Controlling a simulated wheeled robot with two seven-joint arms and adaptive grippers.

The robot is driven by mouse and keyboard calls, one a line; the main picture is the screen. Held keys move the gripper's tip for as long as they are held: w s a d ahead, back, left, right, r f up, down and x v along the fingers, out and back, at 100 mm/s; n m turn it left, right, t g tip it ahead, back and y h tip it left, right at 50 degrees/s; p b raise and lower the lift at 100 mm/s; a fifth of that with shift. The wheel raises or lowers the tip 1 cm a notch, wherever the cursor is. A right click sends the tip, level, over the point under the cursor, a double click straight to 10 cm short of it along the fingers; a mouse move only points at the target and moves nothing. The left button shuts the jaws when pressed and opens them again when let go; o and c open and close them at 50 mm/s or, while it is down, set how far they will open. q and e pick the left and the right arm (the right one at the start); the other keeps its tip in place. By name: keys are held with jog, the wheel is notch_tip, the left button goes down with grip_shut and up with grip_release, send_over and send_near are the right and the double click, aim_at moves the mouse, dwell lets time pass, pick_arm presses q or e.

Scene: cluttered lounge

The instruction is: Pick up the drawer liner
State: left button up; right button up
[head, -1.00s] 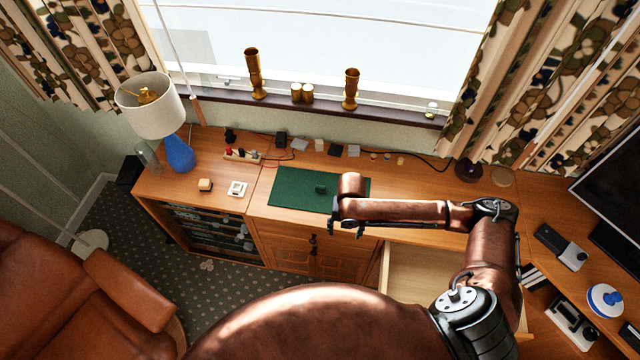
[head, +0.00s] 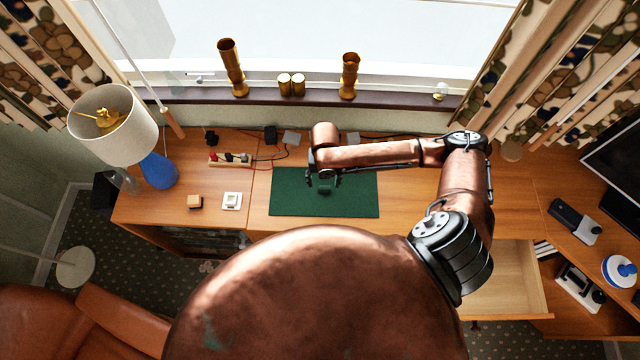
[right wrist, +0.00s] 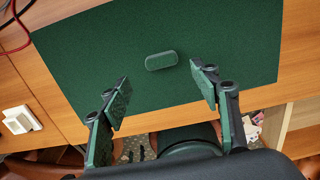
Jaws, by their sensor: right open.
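The drawer liner appears to be the flat dark green sheet (head: 355,195) lying on the wooden desk top. It also fills much of the right wrist view (right wrist: 100,50). A small green raised grip (right wrist: 161,61) sits on it. My right gripper (head: 324,182) is open and empty over the sheet. In the right wrist view its two fingers (right wrist: 160,92) are spread, with the grip beyond the tips and between their lines. In the head view the gripper partly hides the grip. My left gripper is not in view.
An open, empty-looking drawer (head: 500,285) juts out below the desk at right. A blue lamp (head: 159,170), a white switch (head: 231,201) and a power strip (head: 230,159) stand left of the sheet. Cables and small boxes line the back. Brass vases (head: 232,70) stand on the sill.

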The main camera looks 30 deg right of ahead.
aim_at(325, 188)
jog(key=f, duration=0.3)
jog(key=shift+d+f, duration=0.1)
jog(key=shift+d, duration=0.1)
jog(key=shift+w+f, duration=0.2)
jog(key=shift+f, duration=1)
jog(key=shift+s+d+f, duration=0.1)
jog(key=shift+s+f, duration=0.1)
jog(key=shift+f, duration=0.1)
jog(key=shift+w, duration=0.15)
jog(key=c, duration=1.2)
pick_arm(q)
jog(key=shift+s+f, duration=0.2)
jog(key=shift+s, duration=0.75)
pick_arm(e)
jog(key=shift+c, duration=0.7)
